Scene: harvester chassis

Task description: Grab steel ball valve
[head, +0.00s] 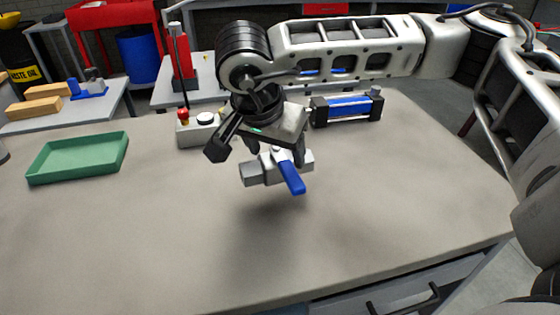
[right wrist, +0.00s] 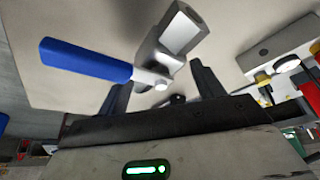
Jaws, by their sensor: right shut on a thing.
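The steel ball valve (head: 256,172) is a grey metal body with a blue lever handle (head: 291,178). My right gripper (head: 275,150) is shut on the valve and holds it above the table, with a shadow below it. In the right wrist view the valve (right wrist: 182,35) sits between the two dark fingers of my right gripper (right wrist: 160,88), and its blue handle (right wrist: 85,60) points to the left. The fingertips are partly hidden behind the valve in the head view. My left gripper is not in view.
A green tray (head: 78,158) lies on the left of the table (head: 390,220). Behind the gripper stand a grey control box (head: 192,133) with red and white buttons and a blue cylinder (head: 348,107). The front and middle of the table are clear.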

